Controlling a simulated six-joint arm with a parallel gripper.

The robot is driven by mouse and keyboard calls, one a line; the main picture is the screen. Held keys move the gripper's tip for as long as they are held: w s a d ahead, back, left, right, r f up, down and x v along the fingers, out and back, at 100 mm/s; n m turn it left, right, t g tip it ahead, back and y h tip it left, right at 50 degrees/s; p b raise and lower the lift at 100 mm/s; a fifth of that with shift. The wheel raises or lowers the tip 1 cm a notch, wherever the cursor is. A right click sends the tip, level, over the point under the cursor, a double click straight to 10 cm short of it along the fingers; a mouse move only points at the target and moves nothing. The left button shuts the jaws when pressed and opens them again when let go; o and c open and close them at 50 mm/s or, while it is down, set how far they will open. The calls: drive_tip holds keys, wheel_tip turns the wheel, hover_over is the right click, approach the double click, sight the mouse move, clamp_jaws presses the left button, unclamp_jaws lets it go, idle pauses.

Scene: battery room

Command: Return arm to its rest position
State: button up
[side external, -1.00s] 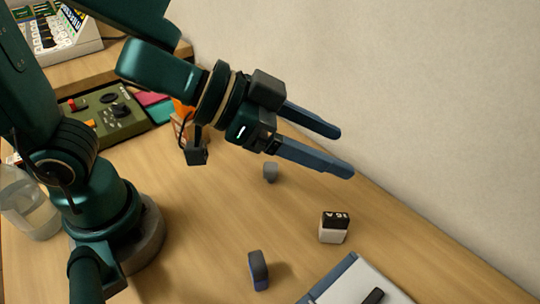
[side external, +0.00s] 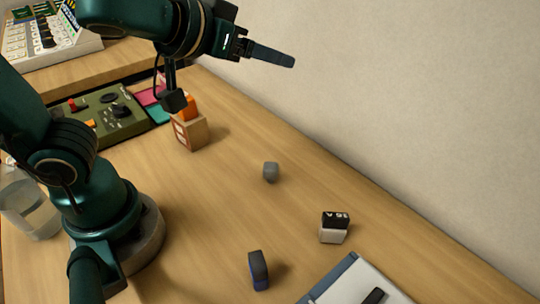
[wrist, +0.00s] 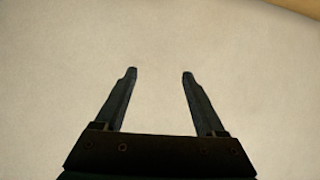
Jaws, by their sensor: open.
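My gripper (side external: 290,61) is raised high above the back of the table in the side view, pointing right toward the pale wall. Only one finger shows clearly there. In the wrist view my gripper (wrist: 160,74) has its two dark fingers spread apart with nothing between them. Only the plain wall shows behind them, with a strip of brown in the top right corner. My gripper touches nothing on the table.
On the table (side external: 205,220) are a grey block (side external: 271,172), a black-and-white block (side external: 334,227), a dark blue block (side external: 259,270), a tray (side external: 350,284), a box with an orange item (side external: 188,130), a green control panel (side external: 108,115) and a clear container (side external: 30,205).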

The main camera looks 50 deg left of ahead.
drive_tip(key=s+a+f+n+g+y, duration=0.2)
drive_tip(key=s+a+n+g, duration=0.1)
drive_tip(key=s+a, duration=0.25)
drive_tip(key=s+d+f+m+g+h, duration=0.3)
drive_tip(key=s+d+f, duration=0.2)
drive_tip(key=s, duration=0.2)
drive_tip(key=shift+d+f+m+g+h, duration=0.3)
drive_tip(key=shift+m+h, duration=0.1)
